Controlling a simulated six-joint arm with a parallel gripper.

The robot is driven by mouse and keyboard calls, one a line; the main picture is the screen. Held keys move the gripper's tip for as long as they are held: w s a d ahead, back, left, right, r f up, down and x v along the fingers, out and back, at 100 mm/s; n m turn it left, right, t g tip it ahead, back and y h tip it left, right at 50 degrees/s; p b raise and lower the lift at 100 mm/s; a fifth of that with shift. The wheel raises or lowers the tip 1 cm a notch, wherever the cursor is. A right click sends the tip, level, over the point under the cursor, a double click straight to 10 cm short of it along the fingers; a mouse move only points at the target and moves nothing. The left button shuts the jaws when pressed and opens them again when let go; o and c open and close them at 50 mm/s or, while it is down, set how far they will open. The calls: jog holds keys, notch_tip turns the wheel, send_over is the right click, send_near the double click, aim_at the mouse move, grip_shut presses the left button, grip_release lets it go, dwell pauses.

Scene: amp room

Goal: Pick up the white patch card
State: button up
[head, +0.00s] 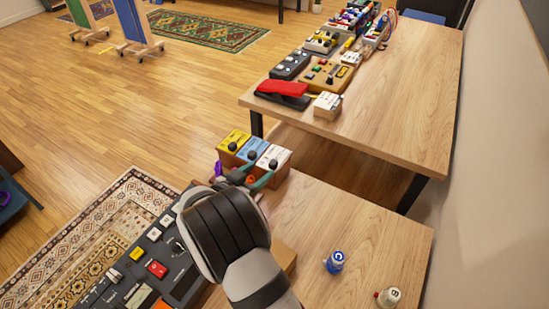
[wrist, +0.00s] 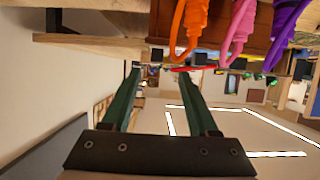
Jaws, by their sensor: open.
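A white patch card (head: 274,158) with a dark round knob stands at the right end of a row. A blue card (head: 253,151) and a yellow card (head: 234,141) are beside it to the left. All three sit in a wooden holder on the near table. My gripper (head: 257,177) is open at the near side of the row, its green fingers close to the white card. I cannot tell whether they touch it. In the wrist view, which looks upside down, the gap between the fingers (wrist: 160,70) looks empty. The white card cannot be made out there.
Orange (wrist: 188,20), pink (wrist: 238,25) and purple (wrist: 285,25) cables hang close to the fingers. A dark mixer-like panel (head: 140,265) lies left of my arm. A blue-topped knob (head: 334,262) and a white one (head: 388,297) stand right. The far table (head: 390,110) carries several pedals.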

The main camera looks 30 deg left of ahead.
aim_at(271, 165)
jog(key=x, duration=0.5)
jog(key=shift+w+d+f, duration=0.15)
jog(key=shift+d+f, duration=0.1)
grip_shut()
